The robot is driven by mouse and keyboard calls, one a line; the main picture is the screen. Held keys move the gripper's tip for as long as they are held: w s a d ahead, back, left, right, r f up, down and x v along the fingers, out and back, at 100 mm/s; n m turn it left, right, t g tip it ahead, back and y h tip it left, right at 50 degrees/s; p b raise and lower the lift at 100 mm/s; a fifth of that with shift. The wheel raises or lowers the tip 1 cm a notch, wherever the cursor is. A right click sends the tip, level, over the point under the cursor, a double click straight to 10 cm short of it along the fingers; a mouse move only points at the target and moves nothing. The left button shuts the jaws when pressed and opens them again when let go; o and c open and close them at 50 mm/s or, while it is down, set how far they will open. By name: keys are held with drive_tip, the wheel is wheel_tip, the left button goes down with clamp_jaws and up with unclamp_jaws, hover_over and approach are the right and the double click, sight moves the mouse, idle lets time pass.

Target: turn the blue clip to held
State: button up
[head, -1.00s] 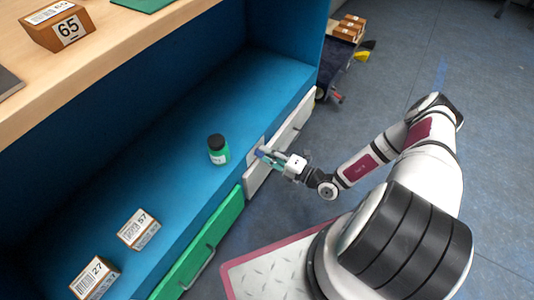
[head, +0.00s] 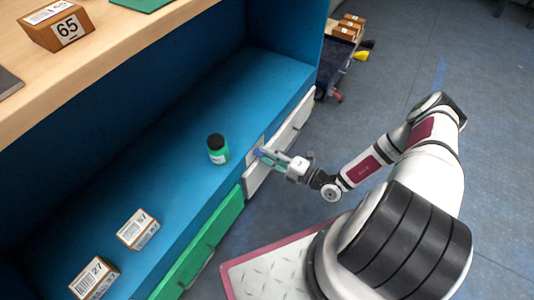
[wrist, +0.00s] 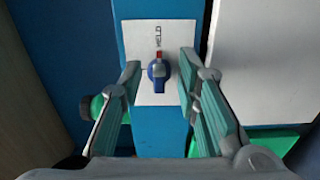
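The blue clip (wrist: 158,72) is a small rounded knob on a white plate (wrist: 146,32), fixed to a blue upright post. A red mark and dark lettering, seemingly "HELD", are above the clip in the wrist view. The clip's narrow part points down in that picture, away from the lettering. My gripper (wrist: 160,88) is open, one finger on each side of the clip, with visible gaps and no clear contact. In the head view, the clip (head: 258,153) is a small blue spot before my gripper (head: 270,158).
A green jar (head: 218,149) with a black lid stands on the blue shelf (head: 185,155), near the clip. Boxes (head: 138,229) lie farther left. Open floor is at right.

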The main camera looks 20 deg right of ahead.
drive_tip(key=v, duration=1.1)
